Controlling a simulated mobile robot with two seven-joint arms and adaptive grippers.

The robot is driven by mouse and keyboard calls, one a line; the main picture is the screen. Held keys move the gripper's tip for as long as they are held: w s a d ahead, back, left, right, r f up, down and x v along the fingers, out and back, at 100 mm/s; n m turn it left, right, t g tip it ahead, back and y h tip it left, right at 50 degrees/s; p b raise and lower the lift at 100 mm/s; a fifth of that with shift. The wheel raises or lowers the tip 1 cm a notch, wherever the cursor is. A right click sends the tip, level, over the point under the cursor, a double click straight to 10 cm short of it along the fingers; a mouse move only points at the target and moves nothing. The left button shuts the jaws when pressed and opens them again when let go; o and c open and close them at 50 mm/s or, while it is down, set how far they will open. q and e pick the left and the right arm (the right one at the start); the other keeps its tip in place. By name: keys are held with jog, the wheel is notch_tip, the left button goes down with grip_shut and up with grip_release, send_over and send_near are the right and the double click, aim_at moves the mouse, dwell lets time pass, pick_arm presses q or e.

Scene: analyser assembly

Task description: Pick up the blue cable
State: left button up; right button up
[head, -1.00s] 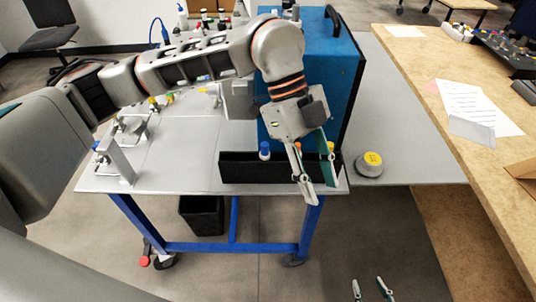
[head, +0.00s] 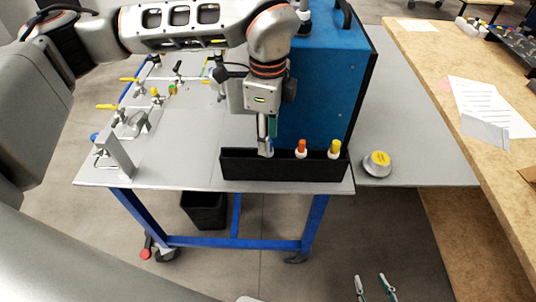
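The black bin (head: 285,169) stands at the front edge of the grey table. An orange-topped piece (head: 301,148) and a yellow-topped piece (head: 335,149) stand upright in it. My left gripper (head: 266,151) points straight down at the bin's left part, at the place of the blue-topped piece, which I take for the blue cable. The fingers hide nearly all of that piece. I cannot tell whether they are closed on it. My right gripper (head: 374,287) shows only its fingertips at the bottom, apart and empty, over the floor.
A tall blue box (head: 325,95) stands right behind the bin. A round grey device with a yellow top (head: 377,162) sits to the right. Metal fittings with yellow handles (head: 108,107) stand on the table's left. A wooden bench (head: 420,60) runs along the right.

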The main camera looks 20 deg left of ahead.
pick_arm(q)
jog(key=shift+d+f, duration=0.1)
jog(key=shift+f, duration=0.8)
grip_shut()
